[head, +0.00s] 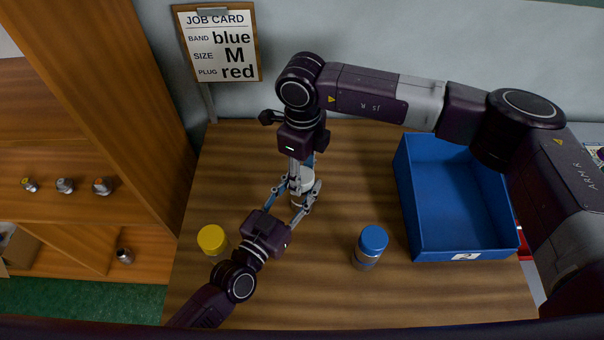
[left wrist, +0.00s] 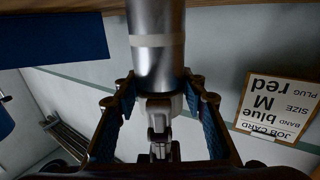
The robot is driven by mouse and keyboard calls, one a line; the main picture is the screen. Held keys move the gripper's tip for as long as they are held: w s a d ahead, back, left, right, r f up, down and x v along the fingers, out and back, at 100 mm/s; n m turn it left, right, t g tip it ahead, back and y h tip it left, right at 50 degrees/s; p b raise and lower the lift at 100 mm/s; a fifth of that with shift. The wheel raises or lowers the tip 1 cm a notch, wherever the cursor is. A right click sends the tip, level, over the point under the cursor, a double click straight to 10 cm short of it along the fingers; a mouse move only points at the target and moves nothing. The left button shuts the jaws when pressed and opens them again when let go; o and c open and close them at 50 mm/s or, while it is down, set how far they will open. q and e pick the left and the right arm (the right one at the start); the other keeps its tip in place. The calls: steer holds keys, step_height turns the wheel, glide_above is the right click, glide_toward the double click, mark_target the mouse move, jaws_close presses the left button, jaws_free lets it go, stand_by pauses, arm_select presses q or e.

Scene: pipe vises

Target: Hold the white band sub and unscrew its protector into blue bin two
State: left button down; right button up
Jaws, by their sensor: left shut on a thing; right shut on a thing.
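The white band sub is a silver cylinder with a pale band; it shows large in the left wrist view (left wrist: 157,62). In the head view it stands upright left of the table's middle, mostly covered by my grippers. My left gripper (head: 295,202) comes from the lower left and is shut on the sub, one finger on each side. My right gripper (head: 303,180) comes down from above and is shut at the sub's top end, on what appears to be a pale protector (head: 306,175). Its exact grip is partly hidden.
A yellow-capped sub (head: 211,238) stands at the front left, close to my left arm. A blue-capped sub (head: 372,241) stands between the grippers and the bin. A job card (head: 218,45) hangs behind. Shelves (head: 75,200) with small plugs stand at left.

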mark_target(302, 175)
arm_select(q)
steer(key=shift+f, duration=0.1)
arm_select(e)
steer(key=shift+r, duration=1.1)
steer(key=shift+r, duration=1.95)
arm_select(q)
steer(key=c, duration=1.1)
jaws_free()
steer(key=shift+c, duration=0.2)
steer(key=shift+s, duration=0.1)
